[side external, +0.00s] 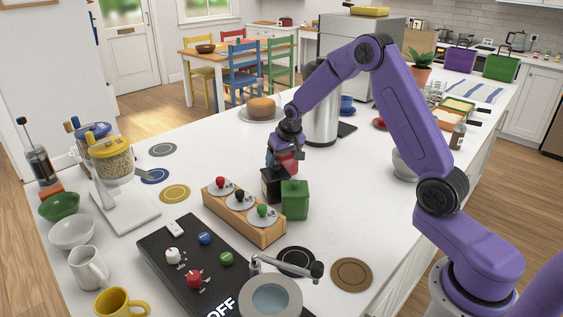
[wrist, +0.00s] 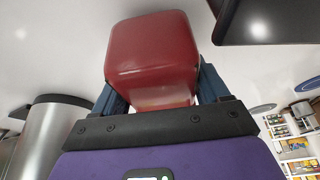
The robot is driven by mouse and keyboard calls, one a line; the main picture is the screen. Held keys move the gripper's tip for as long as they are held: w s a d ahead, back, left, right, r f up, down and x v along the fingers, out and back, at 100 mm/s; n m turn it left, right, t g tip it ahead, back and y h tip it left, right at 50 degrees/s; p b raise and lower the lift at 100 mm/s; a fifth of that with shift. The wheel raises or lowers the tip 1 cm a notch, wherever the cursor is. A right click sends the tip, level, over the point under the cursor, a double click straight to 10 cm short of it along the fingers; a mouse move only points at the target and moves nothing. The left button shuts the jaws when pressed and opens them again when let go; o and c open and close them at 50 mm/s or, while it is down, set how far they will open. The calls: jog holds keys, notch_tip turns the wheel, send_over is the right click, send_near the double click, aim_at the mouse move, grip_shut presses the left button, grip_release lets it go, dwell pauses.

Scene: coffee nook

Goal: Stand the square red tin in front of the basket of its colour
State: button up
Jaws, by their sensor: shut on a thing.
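The square red tin (side external: 290,165) is between the fingers of my gripper (side external: 283,158) in the side view, partly covered by them. In the wrist view the red tin (wrist: 155,50) fills the space between the two blue-grey fingers of my gripper (wrist: 163,92), which is shut on it. In the side view a dark square tin (side external: 270,188) and a green square tin (side external: 295,200) stand just below my gripper. A purple basket (side external: 460,60) and a green basket (side external: 500,68) stand at the far right. I see no red basket.
A wooden stand with coloured knobs (side external: 243,218) sits left of the tins. A tall silver canister (side external: 321,122) stands behind my gripper, and a cake (side external: 261,107) behind left. A black panel (side external: 185,262) lies in front. The white counter (side external: 345,215) is clear right of the tins.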

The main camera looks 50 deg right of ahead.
jog(key=shift+f, duration=0.5)
jog(key=shift+f, duration=0.1)
jog(key=o, duration=1.3)
jog(key=shift+f, duration=0.1)
jog(key=v, duration=1.2)
jog(key=shift+s+a, duration=0.1)
